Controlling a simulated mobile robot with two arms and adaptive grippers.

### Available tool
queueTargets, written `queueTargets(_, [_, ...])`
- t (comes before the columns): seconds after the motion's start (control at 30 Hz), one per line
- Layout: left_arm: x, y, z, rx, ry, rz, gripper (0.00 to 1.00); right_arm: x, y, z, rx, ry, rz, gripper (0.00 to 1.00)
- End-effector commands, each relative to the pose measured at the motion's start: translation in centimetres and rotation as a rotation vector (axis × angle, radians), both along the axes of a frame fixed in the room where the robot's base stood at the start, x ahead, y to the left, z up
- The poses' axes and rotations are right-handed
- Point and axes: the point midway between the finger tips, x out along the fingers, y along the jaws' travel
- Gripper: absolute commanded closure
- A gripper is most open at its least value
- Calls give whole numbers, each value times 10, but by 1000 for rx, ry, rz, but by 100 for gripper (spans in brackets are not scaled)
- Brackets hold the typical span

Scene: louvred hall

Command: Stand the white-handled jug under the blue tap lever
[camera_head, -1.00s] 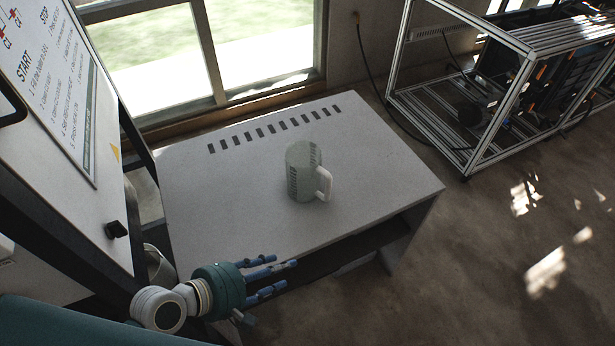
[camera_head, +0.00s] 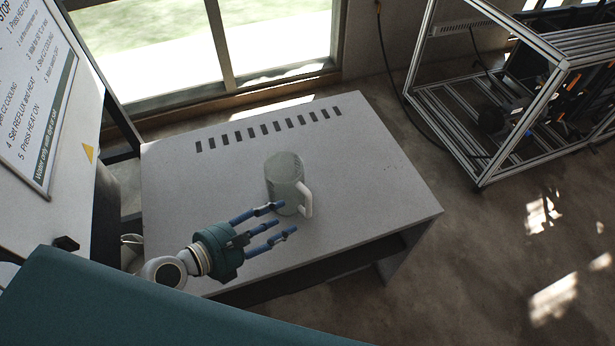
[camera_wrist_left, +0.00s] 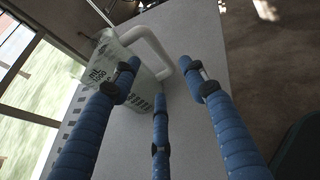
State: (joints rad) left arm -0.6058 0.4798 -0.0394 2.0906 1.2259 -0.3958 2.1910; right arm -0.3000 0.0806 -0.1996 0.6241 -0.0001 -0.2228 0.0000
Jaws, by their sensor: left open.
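The jug (camera_head: 284,178) is pale, see-through and upright on the white table (camera_head: 370,185), with its white handle (camera_head: 306,199) turned to the front right. My left gripper (camera_head: 270,222) is open and empty, in front of the jug, its blue fingers pointing towards the jug's lower part and handle. In the left wrist view the jug (camera_wrist_left: 112,62) with printed markings and its handle (camera_wrist_left: 155,45) lie just beyond the spread fingers (camera_wrist_left: 165,90). I cannot tell whether a fingertip touches the jug. No blue tap lever shows. My right gripper is not in view.
A white board with printed steps (camera_head: 28,110) stands at the left edge. A row of dark slots (camera_head: 270,128) runs along the table's back. A metal frame rack (camera_head: 500,100) stands on the floor at the right. The table right of the jug is clear.

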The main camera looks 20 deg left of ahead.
Motion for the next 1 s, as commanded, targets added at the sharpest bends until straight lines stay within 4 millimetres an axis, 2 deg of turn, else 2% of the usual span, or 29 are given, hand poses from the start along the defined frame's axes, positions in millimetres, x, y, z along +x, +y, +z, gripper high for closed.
queueTargets(0.33, [35, -22, -17, -9, 2, 6, 56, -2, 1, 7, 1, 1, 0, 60])
queueTargets(0.57, [48, -31, -27, -6, 3, 4, 56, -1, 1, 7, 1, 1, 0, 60])
queueTargets(0.83, [75, -49, -47, -7, 2, 4, 56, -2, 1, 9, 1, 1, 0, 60])
queueTargets(1.0, [80, -52, -51, -5, 3, 4, 56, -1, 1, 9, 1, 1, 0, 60])
